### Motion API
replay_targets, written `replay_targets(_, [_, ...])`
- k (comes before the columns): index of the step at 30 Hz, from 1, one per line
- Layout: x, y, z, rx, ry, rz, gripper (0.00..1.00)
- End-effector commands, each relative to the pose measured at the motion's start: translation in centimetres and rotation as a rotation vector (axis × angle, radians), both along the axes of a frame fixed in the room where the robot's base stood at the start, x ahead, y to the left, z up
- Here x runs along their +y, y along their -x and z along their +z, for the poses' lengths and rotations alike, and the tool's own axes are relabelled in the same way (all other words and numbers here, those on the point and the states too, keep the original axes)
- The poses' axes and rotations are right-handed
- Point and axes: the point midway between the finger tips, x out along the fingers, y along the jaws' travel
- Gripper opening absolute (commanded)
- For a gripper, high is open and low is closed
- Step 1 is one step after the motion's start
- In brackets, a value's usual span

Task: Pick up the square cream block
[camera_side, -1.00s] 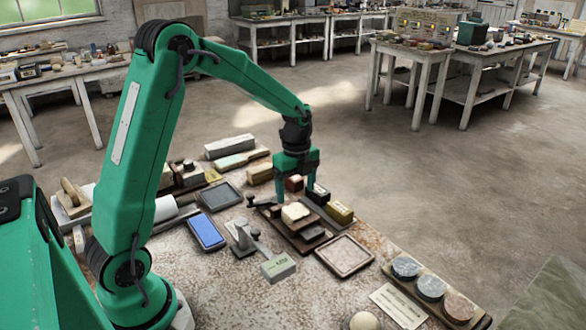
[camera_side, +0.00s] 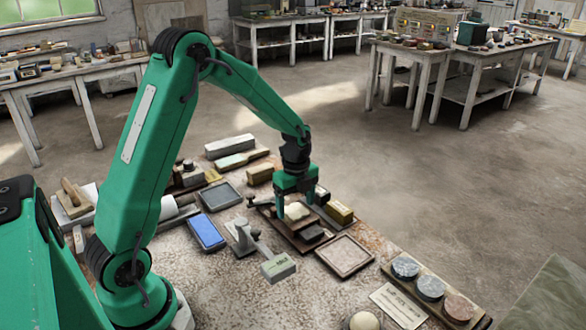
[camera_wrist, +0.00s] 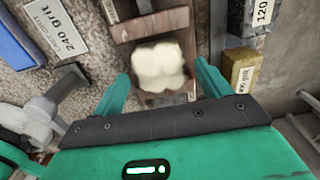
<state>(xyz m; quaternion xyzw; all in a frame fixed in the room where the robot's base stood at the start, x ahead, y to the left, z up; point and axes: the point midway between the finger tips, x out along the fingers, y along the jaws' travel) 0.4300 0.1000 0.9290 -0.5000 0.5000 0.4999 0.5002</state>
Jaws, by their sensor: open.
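The cream block (camera_side: 297,212) is squarish with soft, rounded corners. It lies on a brown wooden tray (camera_side: 277,222) beside a dark grey block (camera_side: 312,233). In the wrist view the cream block (camera_wrist: 159,66) is blurred and lies ahead of and between my two green fingers. My gripper (camera_side: 298,206) is open and low over the tray, with one finger to each side of the block. My gripper (camera_wrist: 162,88) appears empty in the wrist view. I cannot tell whether a finger touches the block.
A yellowish block (camera_side: 339,212) stands close to the right of my gripper. A blue stone (camera_side: 206,232) lies at the left. Speckled tabletop is bare at the front left.

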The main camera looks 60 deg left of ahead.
Motion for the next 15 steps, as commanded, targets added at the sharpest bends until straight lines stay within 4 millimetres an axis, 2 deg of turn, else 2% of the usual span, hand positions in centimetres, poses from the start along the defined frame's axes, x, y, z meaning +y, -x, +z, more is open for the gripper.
replay_targets(6, [0.0, 0.1, -2.4, 0.003, 0.001, 0.000, 0.76])
replay_targets(15, [0.0, 0.1, -2.8, 0.000, 0.000, 0.000, 0.76])
